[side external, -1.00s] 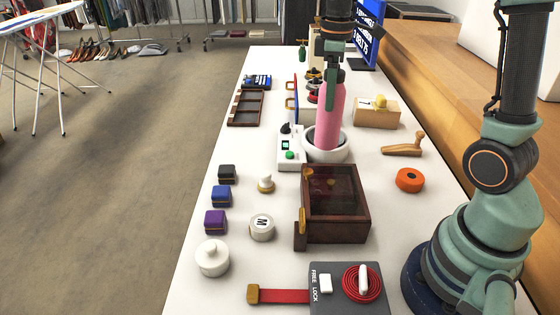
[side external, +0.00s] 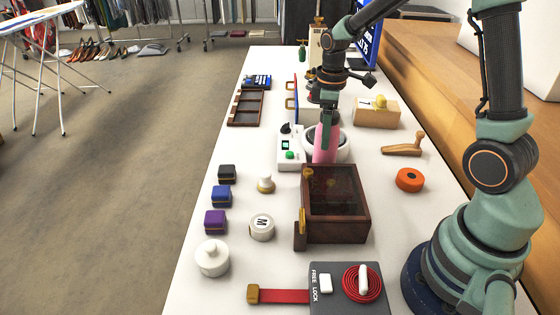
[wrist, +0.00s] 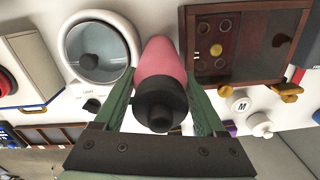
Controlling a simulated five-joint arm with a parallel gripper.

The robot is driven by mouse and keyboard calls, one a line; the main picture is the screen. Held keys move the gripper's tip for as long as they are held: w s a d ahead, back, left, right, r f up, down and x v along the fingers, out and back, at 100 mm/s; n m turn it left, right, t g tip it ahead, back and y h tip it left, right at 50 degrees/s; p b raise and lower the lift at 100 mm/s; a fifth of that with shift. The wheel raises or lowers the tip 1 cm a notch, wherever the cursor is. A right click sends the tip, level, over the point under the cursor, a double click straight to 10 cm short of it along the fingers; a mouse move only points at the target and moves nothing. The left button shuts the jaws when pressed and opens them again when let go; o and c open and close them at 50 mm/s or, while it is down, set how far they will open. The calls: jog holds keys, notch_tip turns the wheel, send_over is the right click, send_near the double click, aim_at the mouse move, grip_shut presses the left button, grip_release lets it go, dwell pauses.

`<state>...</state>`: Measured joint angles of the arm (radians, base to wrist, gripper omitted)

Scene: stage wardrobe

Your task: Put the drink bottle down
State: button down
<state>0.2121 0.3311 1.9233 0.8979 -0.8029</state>
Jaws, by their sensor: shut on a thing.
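The drink bottle (side external: 325,144) is pink with a dark cap, which shows in the wrist view (wrist: 158,101). My gripper (side external: 328,116) is shut on it near the top, with green fingers on either side of the cap in the wrist view (wrist: 161,82). The bottle looks close to upright, between a round white bowl-like vessel (side external: 343,146) and a dark wooden box with a glass lid (side external: 335,232). In the side view the box hides the bottle's foot, so I cannot tell whether it touches the table.
A white unit with a green button (side external: 289,153) stands left of the bottle. An orange roll (side external: 410,180) and a wooden handle (side external: 404,146) lie to the right. Small boxes, a knob and round pots stand nearer on the left. White table shows between them.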

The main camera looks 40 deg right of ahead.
grip_release()
jog(key=shift+f, duration=0.1)
notch_tip(320, 180, up, 11)
jog(key=shift+w+a+r, duration=0.1)
jog(key=shift+r, duration=0.05)
jog(key=shift+a+r, duration=0.1)
jog(key=shift+r, duration=0.45)
jog(key=s+a+r+m+t, duration=0.1)
jog(key=s+a+m+t, duration=0.4)
jog(key=s+a, duration=0.3)
jog(key=shift+s+r+m+t, duration=0.2)
jog(key=shift+s+m+t, duration=0.2)
jog(key=shift+s+m, duration=0.6)
